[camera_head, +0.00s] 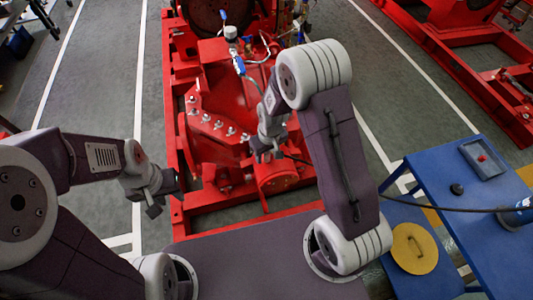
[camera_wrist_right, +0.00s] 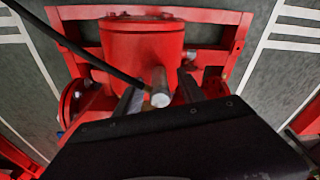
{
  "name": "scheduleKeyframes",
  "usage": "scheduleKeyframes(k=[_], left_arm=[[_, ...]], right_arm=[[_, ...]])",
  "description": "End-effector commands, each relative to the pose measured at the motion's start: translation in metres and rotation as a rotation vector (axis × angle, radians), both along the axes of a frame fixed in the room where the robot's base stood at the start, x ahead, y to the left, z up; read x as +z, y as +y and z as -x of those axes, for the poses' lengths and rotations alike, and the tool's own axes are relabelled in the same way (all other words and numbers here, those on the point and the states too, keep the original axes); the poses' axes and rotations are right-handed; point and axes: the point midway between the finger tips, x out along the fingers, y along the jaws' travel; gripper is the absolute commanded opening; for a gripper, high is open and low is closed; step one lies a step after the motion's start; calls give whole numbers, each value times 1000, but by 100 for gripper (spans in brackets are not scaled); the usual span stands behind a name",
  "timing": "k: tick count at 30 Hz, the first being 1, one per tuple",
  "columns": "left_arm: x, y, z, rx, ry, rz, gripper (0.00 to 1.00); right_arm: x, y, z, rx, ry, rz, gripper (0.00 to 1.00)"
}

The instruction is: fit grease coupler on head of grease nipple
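The grease coupler (camera_wrist_right: 160,88) is a short silver cylinder between the two fingers of my right gripper (camera_wrist_right: 160,94) in the right wrist view, with a black hose (camera_wrist_right: 98,60) running to it. In the head view my right gripper (camera_head: 264,156) is over the near end of the red pumpset (camera_head: 240,100), just above a round red housing (camera_head: 277,180). The housing also shows ahead of the fingers in the right wrist view (camera_wrist_right: 142,45). I cannot make out the grease nipple. My left gripper (camera_head: 164,194) is empty, its fingers apart, left of the pumpset frame.
A blue table (camera_head: 450,240) at the right carries a grey tray (camera_head: 483,158), a small black object (camera_head: 456,189) and a blue cylinder (camera_head: 515,215) near the hose. A yellow round lid (camera_head: 414,248) is beside it. Grey floor lies left of the pumpset.

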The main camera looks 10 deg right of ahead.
Motion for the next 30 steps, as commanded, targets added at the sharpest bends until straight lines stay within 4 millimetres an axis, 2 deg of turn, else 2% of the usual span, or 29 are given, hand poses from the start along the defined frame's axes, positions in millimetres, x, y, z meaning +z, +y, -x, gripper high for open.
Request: scheduleKeyframes(k=[4,10,15,30], left_arm=[[6,0,0,0,0,0,36],[16,0,0,0,0,0,36],[20,0,0,0,0,0,36],[20,0,0,0,0,0,36]], right_arm=[[19,0,1,0,-3,-1,47],[65,-2,6,0,-5,-1,47],[87,-3,10,0,-2,-1,47],[90,-3,11,0,0,0,47]])
